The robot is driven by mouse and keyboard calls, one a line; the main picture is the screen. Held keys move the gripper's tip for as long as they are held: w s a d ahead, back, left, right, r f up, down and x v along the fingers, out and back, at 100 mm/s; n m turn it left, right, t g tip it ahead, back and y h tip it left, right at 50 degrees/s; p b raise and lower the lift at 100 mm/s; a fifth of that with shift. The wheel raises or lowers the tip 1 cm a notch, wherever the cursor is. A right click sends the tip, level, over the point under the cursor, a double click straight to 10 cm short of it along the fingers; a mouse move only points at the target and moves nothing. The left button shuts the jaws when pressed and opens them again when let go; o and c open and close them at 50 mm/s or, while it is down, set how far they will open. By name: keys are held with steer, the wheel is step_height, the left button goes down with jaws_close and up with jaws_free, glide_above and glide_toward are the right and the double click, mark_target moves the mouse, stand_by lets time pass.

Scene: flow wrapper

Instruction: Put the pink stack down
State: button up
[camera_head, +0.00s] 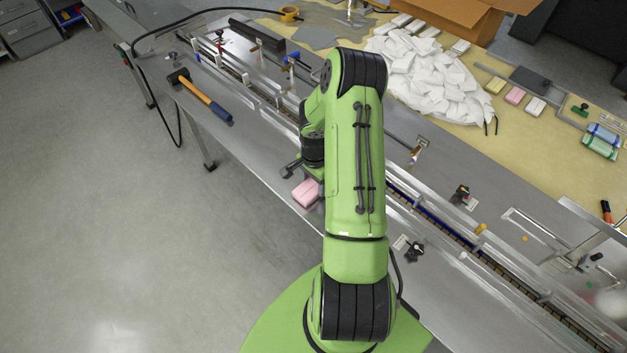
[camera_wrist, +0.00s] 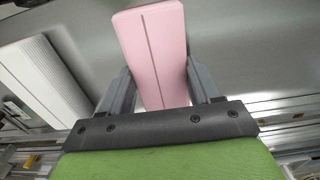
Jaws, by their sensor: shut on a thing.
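The pink stack (camera_wrist: 152,45) is a rounded pale pink block with a dark seam line along it. In the wrist view it sits between the two fingers of my gripper (camera_wrist: 157,85), which is shut on it. In the head view the pink stack (camera_head: 307,192) shows beside my green arm, over the near edge strip of the metal machine table (camera_head: 262,165). My arm hides most of the gripper there. I cannot tell whether the stack touches the metal surface.
A white ribbed block (camera_wrist: 45,80) lies left of the stack in the wrist view. A hammer (camera_head: 205,100) lies on the near metal ledge. The conveyor channel (camera_head: 440,225) runs behind my arm. White packets (camera_head: 425,75) and another pink block (camera_head: 515,96) are on the yellow table.

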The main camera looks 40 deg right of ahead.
steer(key=shift+f, duration=0.1)
steer(key=shift+f+b, duration=0.15)
steer(key=shift+b, duration=0.15)
steer(key=o, duration=1)
